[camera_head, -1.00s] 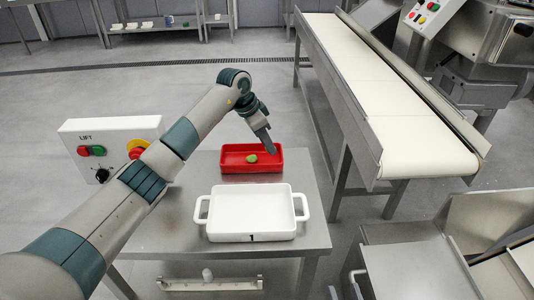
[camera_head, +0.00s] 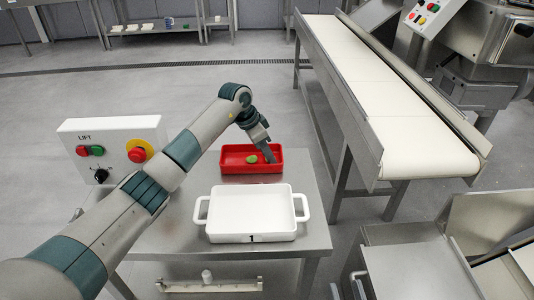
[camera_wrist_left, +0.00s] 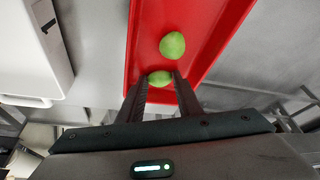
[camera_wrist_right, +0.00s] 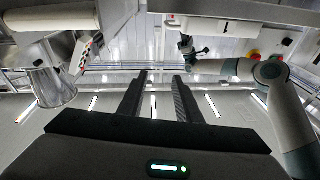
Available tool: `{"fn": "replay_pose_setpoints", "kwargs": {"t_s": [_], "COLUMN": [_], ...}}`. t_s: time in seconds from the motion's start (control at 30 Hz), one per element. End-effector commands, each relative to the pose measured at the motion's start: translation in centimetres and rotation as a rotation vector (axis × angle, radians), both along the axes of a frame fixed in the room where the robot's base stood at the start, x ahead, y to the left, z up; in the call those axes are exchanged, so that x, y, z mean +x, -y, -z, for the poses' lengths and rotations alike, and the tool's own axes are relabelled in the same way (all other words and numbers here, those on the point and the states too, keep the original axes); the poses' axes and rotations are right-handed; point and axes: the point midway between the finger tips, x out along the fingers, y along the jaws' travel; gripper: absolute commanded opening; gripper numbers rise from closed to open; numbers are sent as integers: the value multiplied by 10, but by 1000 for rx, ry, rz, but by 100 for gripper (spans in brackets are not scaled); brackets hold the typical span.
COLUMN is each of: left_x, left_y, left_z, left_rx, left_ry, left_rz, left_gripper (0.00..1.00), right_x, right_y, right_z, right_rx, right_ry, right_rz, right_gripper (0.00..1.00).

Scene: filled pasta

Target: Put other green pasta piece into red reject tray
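The red reject tray (camera_head: 235,169) stands at the back of the steel table, behind the white tray. One green pasta piece (camera_head: 252,159) lies in it; the left wrist view shows it (camera_wrist_left: 172,45) ahead of my fingertips. A second green piece (camera_wrist_left: 160,77) shows between the fingertips of my left gripper (camera_head: 271,160), partly hidden by them, over or on the red tray's floor. The left fingers point down into the tray's right part and look spread, one on each side of this piece. My right gripper (camera_wrist_right: 160,73) is open and empty, away from the table.
A white two-handled tray marked 1 (camera_head: 252,237) stands in front of the red tray and looks empty. A control box marked LIFT (camera_head: 112,140) is left of the table. A conveyor (camera_head: 385,100) runs on the right. Bare table (camera_head: 185,215) shows around the trays.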

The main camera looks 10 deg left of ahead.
Motion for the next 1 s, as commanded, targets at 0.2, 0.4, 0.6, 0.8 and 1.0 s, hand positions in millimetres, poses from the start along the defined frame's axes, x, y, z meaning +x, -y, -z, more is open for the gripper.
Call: {"fn": "replay_pose_setpoints", "kwargs": {"t_s": [0.2,0.4,0.6,0.8,1.0], "left_x": [0,0,-2,-9,-17], "left_y": [0,0,-4,-13,-24], "left_z": [0,-1,-13,-40,-74], "left_rx": [0,0,0,2,1], "left_ry": [0,0,2,2,3], "left_rz": [0,0,1,-1,0], "left_gripper": [47,47,47,47,47], "right_x": [0,0,1,5,7], "right_y": [0,0,0,3,7], "right_z": [0,0,1,21,41], "right_rx": [1,1,-4,-40,-74], "right_ry": [1,3,-16,-118,-227], "right_rz": [1,1,-1,-2,-4], "right_gripper": [31,31,31,31,31]}}
